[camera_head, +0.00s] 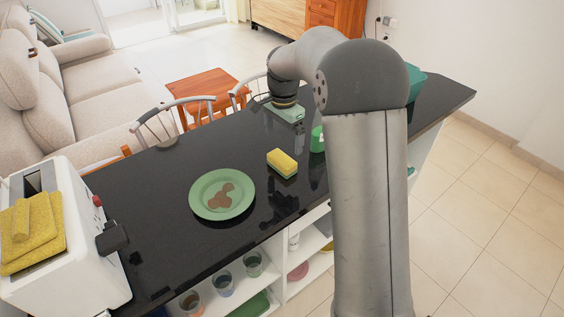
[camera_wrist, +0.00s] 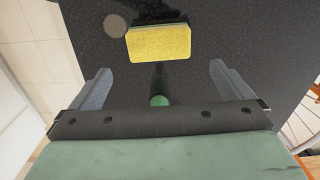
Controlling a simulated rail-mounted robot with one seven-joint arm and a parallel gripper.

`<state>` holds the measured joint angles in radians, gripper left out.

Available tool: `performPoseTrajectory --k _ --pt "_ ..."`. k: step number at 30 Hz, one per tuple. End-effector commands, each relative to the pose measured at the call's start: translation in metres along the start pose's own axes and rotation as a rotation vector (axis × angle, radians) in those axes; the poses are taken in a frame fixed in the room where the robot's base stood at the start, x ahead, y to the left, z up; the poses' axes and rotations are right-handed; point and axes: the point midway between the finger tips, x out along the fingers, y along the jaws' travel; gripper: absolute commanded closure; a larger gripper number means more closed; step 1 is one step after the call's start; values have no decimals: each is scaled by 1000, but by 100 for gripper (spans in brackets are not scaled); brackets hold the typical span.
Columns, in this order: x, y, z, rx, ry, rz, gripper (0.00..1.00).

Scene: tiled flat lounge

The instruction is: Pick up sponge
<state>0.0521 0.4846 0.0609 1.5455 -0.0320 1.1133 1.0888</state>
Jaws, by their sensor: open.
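The sponge (camera_head: 282,163), yellow on top with a green lower layer, lies flat on the black counter to the right of the green plate. In the wrist view the sponge (camera_wrist: 160,43) shows beyond the fingertips, roughly centred between them. My gripper (camera_wrist: 158,72) is open and empty, with its fingers spread to either side and apart from the sponge. In the head view my gripper (camera_head: 298,137) hangs over the counter, up and right of the sponge in the picture; its fingertips are hard to make out there.
A green object (camera_head: 318,139) is partly hidden by my arm. A white toaster (camera_head: 75,240) with yellow cloths (camera_head: 35,250) stands at left. Chairs line the far edge.

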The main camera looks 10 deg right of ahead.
Motion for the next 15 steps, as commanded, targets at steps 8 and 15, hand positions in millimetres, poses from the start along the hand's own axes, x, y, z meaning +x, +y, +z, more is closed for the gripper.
performPoseTrajectory --k 8,15 --pt "31 0 0 1 0 0 0" --pt "59 2 2 0 -2 3 0"
